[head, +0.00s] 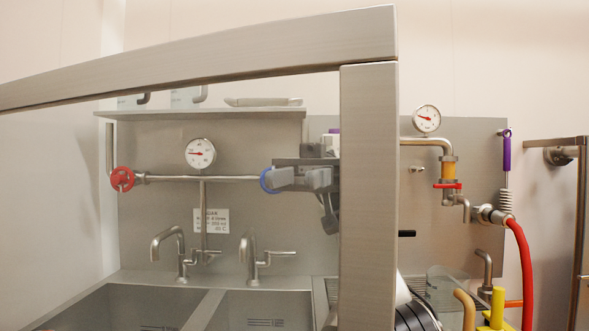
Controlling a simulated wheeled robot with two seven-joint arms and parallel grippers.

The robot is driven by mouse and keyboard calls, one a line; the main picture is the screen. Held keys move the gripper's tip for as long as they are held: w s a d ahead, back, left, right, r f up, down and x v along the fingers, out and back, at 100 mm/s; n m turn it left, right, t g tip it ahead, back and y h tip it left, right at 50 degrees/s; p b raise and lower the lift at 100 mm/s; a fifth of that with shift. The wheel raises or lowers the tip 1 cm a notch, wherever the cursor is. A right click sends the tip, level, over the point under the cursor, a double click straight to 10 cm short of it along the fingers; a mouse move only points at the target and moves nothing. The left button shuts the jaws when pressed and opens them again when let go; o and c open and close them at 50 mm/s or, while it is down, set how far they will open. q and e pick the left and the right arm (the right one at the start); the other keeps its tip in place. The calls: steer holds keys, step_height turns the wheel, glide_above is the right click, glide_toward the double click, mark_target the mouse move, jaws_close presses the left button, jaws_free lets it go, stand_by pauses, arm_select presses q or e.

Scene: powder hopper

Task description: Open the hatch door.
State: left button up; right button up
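No hatch door can be made out for certain in the head view. A large brushed-steel frame (368,180) stands close in front, with a thick top bar running left and an upright post. I cannot tell whether it belongs to the hatch. My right gripper (300,179), dark grey with lighter fingers, shows left of the post, in front of the wall pipe. The post hides part of it and its arm. Its fingers lie close to a blue ring-shaped handle (266,181); I cannot tell whether they touch. No held thing is visible. My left gripper is out of view.
Behind are a steel double sink (135,302) with two taps, a red valve wheel (122,179) and a gauge (200,153). At right are a second gauge (427,119), a red hose (522,265), a yellow fitting (497,310) and another steel frame (582,210).

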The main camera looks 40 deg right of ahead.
steer(key=shift+w+d+p, duration=0.6)
steer(key=shift+w+p, duration=0.15)
steer(key=shift+w, duration=0.15)
